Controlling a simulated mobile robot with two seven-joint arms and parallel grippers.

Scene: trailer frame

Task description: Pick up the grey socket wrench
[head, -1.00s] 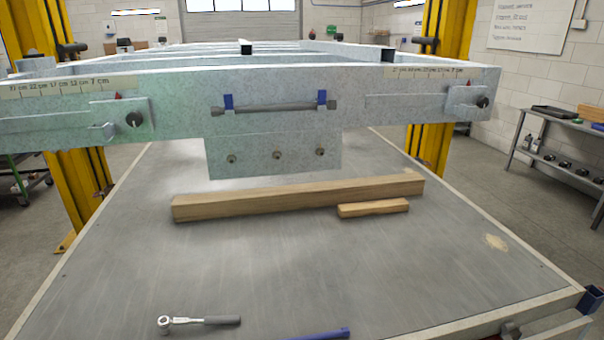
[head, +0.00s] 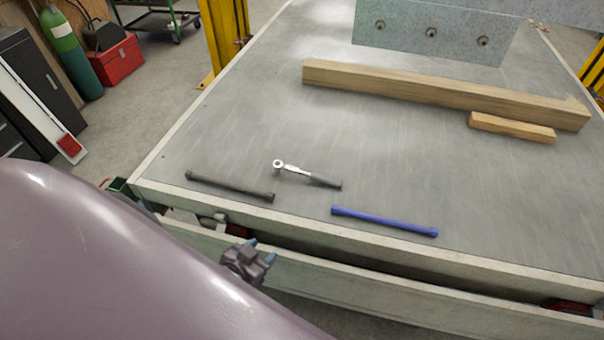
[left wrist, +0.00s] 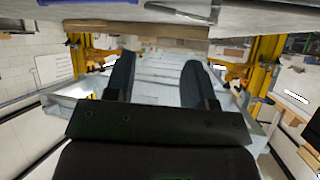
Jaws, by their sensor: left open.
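The grey socket wrench (head: 307,175) lies flat on the metal tabletop near its front edge. It has a shiny round head at the left and a dark handle pointing right. It lies between a dark grey bar (head: 230,187) at left and a blue bar (head: 385,221) at right. My left gripper (head: 261,251) is open and empty. It is in front of the table's front edge, below and left of the wrench and apart from it. Its two dark fingers (left wrist: 158,78) stand apart with nothing between them in the left wrist view. My right gripper is not in view.
A long wooden beam (head: 430,92) and a short wood block (head: 511,127) lie farther back on the table (head: 240,125). A metal plate with bolts (head: 435,38) stands behind them. A red toolbox (head: 118,62) is on the floor at left. The tabletop behind the wrench is clear.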

